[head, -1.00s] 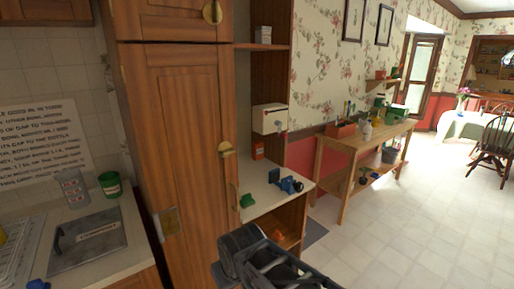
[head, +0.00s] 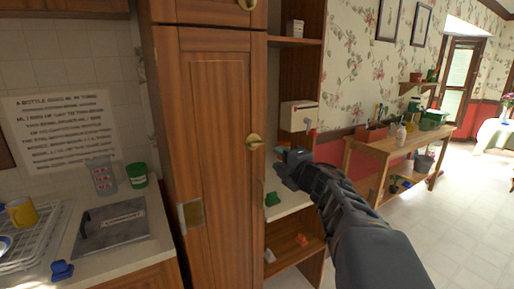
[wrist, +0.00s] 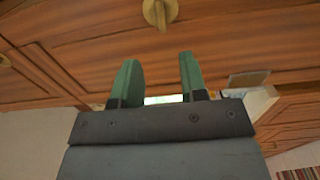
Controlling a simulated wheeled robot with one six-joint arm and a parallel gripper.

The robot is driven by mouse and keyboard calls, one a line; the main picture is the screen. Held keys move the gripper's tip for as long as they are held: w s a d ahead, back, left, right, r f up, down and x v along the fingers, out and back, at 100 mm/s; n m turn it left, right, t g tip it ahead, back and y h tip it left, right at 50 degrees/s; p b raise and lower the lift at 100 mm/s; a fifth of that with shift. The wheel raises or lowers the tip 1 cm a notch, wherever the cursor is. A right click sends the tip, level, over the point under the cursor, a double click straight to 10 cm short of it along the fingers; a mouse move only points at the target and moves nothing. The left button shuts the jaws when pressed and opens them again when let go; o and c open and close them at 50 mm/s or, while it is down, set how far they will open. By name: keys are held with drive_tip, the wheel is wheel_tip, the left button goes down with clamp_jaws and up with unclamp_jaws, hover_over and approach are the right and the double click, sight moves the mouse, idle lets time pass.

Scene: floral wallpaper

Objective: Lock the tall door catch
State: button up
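The tall wooden door (head: 212,130) stands in the middle of the head view and looks closed. Its round brass catch (head: 254,141) sits at the door's right edge; whether it is locked I cannot tell. The catch also shows in the wrist view (wrist: 160,12) at the top, beyond my fingertips. My gripper (head: 283,160) is just right of and a little below the catch in the head view, apart from it. In the wrist view my gripper (wrist: 158,72) has its two green fingers spread, with nothing between them.
A second brass catch (head: 248,4) is on the upper door. Open shelves (head: 290,235) stand right of the tall door, with a white box (head: 299,115) and a green object (head: 272,199). A counter with a drying rack (head: 40,238) is at left. Open floor lies right.

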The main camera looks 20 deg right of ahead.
sight(258, 145)
drive_tip(key=w, duration=0.4)
drive_tip(key=w+a, duration=0.1)
drive_tip(key=w, duration=0.7)
drive_tip(key=shift+w+a+p, duration=0.3)
drive_tip(key=shift+p, duration=0.05)
drive_tip(key=shift+c, duration=0.4)
clamp_jaws()
